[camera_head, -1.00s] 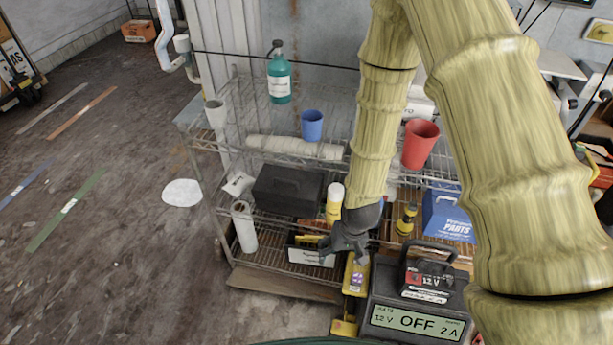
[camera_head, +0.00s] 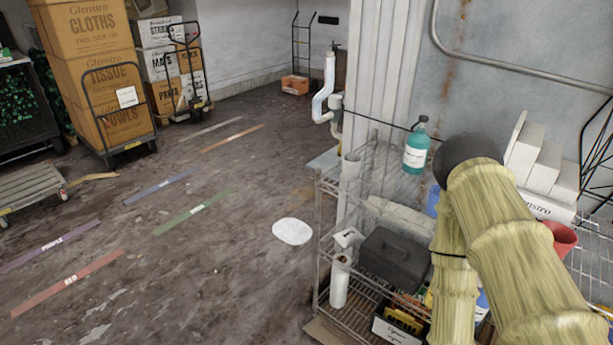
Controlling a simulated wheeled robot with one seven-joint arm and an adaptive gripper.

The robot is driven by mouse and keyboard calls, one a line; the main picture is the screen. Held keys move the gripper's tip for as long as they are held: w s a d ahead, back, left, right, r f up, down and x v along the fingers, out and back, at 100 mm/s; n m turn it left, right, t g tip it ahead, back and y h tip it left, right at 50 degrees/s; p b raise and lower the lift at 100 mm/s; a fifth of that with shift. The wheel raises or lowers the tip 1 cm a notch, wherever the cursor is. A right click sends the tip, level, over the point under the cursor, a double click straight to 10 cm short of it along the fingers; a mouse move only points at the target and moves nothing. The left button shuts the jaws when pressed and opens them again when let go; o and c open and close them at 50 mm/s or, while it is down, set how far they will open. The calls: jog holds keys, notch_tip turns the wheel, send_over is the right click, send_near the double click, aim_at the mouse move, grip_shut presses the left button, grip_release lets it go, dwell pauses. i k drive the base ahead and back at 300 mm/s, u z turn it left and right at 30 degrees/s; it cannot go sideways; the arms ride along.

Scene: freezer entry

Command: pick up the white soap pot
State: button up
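I cannot pick out a white soap pot with certainty. A teal pump bottle (camera_head: 416,149) with a white label stands on the top level. My arm covers the right part of the shelf and runs out of the bottom of the picture. My gripper is not in view.
The wire shelf (camera_head: 316,240) also holds a dark box (camera_head: 394,258), a blue cup (camera_head: 433,200) and a red cup (camera_head: 562,238). A flat white patch (camera_head: 292,231) lies on the floor. Loaded carts (camera_head: 115,115) stand at the back left. The middle floor is clear.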

aim_at(352, 167)
jog(key=z, duration=0.5)
jog(key=k, duration=0.15)
jog(key=u, duration=1.45)
jog(key=i, duration=0.7)
jog(key=z, duration=0.3)
